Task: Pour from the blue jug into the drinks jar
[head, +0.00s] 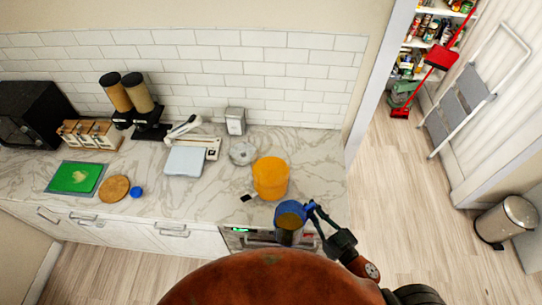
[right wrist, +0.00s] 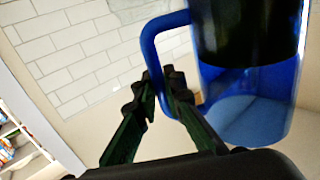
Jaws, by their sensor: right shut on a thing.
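The blue jug (head: 290,228) is at the front edge of the counter in the head view, its open top facing up and something brownish inside. It looks roughly upright. My right gripper (head: 316,210) is shut on its handle; in the right wrist view the fingers (right wrist: 160,88) close around the blue handle (right wrist: 152,45), beside the jug's see-through body (right wrist: 245,118). My left gripper is not in view.
On the marble counter (head: 225,192) are a small dark item (head: 249,197), a silver round item (head: 242,153), a slicer-like device (head: 187,158), a green board (head: 75,178), a wooden disc (head: 115,188) and a blue cap (head: 136,192). Counter right of the orange container is clear.

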